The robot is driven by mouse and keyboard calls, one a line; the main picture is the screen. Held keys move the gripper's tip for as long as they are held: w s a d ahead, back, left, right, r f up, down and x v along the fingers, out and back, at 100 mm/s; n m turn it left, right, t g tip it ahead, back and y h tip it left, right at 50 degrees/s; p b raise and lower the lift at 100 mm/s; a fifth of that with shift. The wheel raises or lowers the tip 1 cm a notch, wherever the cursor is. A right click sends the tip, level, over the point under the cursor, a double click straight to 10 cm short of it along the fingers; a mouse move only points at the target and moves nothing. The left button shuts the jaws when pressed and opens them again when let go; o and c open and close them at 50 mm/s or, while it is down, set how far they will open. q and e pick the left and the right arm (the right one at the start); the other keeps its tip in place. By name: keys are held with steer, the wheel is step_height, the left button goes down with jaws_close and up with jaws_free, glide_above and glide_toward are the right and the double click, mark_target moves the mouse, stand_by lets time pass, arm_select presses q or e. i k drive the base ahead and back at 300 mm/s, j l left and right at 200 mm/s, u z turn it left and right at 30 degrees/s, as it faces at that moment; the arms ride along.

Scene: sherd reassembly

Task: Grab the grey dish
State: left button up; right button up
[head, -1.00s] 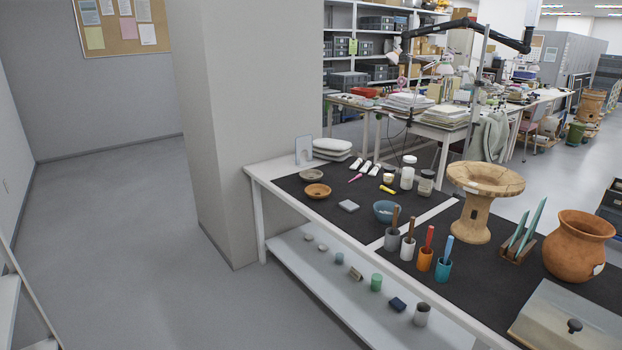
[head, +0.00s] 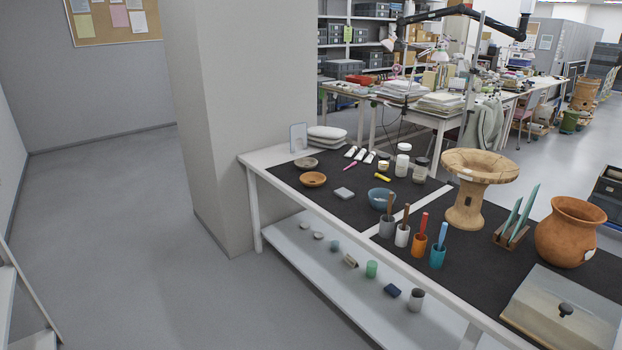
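A small shallow grey-brown dish (head: 306,163) sits at the far left end of the dark mat on the white table, in the head view. An orange-brown dish (head: 313,180) sits just in front of it, nearer to me. The grey dish looks upright, and its inside is too small to make out. Neither of my grippers is in view.
White table (head: 248,160) has a lower shelf (head: 300,262) with small vessels. A blue bowl (head: 381,198), several cups with tools, a wooden stand (head: 466,205) and a terracotta pot (head: 572,232) occupy the tabletop. A pillar (head: 238,120) stands by its left end.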

mark_target(302, 163)
steer(key=z, duration=0.45)
steer(key=i+j+z, duration=0.65)
steer(key=j+z, duration=0.2)
steer(key=j, duration=0.15)
